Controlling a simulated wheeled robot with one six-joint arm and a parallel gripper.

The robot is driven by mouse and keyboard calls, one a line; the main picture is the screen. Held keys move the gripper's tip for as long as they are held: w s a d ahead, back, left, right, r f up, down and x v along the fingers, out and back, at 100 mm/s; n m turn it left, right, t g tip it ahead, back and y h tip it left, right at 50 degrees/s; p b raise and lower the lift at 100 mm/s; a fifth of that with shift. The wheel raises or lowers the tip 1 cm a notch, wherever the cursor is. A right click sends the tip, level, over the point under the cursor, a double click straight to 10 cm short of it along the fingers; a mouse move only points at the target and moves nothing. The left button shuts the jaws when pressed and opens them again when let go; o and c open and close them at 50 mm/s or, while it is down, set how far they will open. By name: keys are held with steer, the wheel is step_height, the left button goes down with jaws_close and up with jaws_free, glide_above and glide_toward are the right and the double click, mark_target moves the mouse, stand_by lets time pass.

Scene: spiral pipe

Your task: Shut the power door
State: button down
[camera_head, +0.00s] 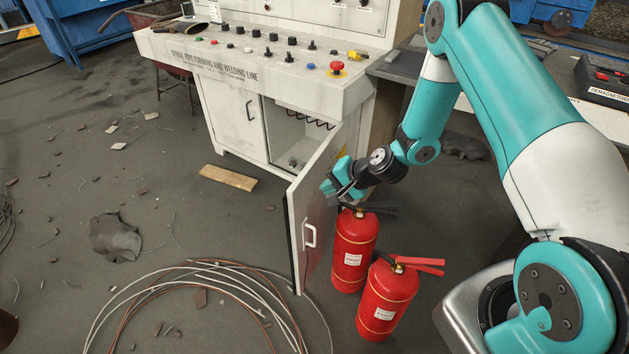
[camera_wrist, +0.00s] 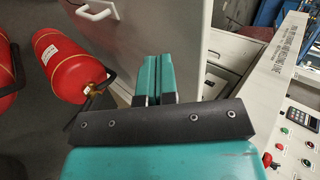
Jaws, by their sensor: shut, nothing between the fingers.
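The power door (camera_head: 313,210) is a light grey cabinet door that stands wide open, swung out from the right side of the control desk's lower cabinet. Its white handle (camera_head: 309,235) is near the free edge, on the outer face. My gripper (camera_head: 335,190) is on the outer-face side of the door, close to it and above the handle; I cannot tell whether it touches. In the wrist view the teal fingers (camera_wrist: 155,78) are together and empty, with the door (camera_wrist: 185,28) just beyond them and the handle (camera_wrist: 96,12) at upper left.
Two red fire extinguishers, one behind (camera_head: 354,250) and one in front (camera_head: 388,298), stand right of the door, below my arm. The open cabinet interior (camera_head: 293,135) shows behind the door. Coiled cables (camera_head: 190,275) and a wood piece (camera_head: 228,177) lie on the floor.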

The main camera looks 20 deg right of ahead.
mark_target(304, 185)
steer(key=shift+w+a+f+p, duration=0.2)
steer(key=shift+w+a+f, duration=0.05)
steer(key=shift+w+a, duration=0.65)
steer(key=shift+w+a+f+p, duration=0.15)
steer(key=shift+w+a+f, duration=0.05)
steer(key=shift+w+a, duration=0.65)
steer(key=shift+d, duration=0.1)
